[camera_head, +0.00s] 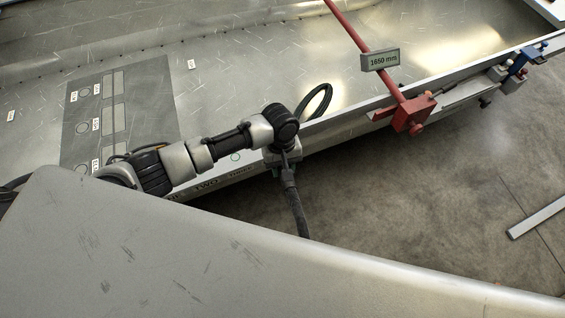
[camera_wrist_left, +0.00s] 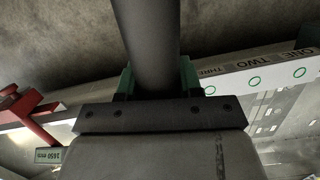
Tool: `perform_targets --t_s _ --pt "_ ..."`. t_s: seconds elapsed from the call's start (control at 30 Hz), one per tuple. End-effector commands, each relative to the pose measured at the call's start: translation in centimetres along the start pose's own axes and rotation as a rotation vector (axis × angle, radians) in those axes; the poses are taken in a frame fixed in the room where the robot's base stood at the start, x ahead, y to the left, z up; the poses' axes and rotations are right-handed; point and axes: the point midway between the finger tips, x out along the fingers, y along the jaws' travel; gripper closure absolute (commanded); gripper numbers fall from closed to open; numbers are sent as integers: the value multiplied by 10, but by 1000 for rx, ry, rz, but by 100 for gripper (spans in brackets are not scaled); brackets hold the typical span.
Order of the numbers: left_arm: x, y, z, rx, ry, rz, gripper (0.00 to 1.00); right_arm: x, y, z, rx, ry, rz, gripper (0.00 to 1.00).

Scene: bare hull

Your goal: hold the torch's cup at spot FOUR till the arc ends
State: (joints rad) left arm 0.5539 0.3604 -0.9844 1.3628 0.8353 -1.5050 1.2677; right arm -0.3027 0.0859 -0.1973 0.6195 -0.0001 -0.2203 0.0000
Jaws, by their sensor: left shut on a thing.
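My left gripper (camera_head: 287,172) points down at the hull's near rim, shut on the torch (camera_head: 296,212), a dark tube that hangs past the rim over the floor. In the left wrist view the torch (camera_wrist_left: 146,40) runs between the green-lined fingers of my gripper (camera_wrist_left: 150,80). The torch's cup is hidden in both views. The rim strip (camera_wrist_left: 272,78) carries the words ONE, TWO and THREE with green circles. Spot FOUR does not show; the gripper and torch cover the strip beyond THREE. I cannot tell whether the cup touches the rim. No arc light shows.
A red clamp (camera_head: 411,116) with a 1650 mm tag (camera_head: 381,60) sits on the rim to the right. A blue clamp (camera_head: 520,62) is further right. A black cable loop (camera_head: 319,98) stands behind my wrist. A dark panel (camera_head: 150,98) lies on the hull at left. A bar (camera_head: 537,217) lies on the floor.

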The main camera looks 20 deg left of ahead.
Motion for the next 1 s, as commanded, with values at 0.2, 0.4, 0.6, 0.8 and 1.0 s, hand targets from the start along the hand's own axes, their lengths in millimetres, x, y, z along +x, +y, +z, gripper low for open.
perform_targets --t_s 0.2,0.4,0.6,0.8,1.0 --pt "25 0 -5 0 0 0 100 14 -11 -2 3 3 -13 29" --pt "44 0 -8 0 -1 1 100 23 -11 -2 2 6 -14 29" --pt "62 0 -12 0 0 0 100 32 -9 -2 0 6 -11 29" --pt "75 1 -15 0 0 2 100 38 -5 0 -2 5 -6 29" --pt "81 0 -16 0 1 1 100 40 -4 0 -2 5 -4 29"
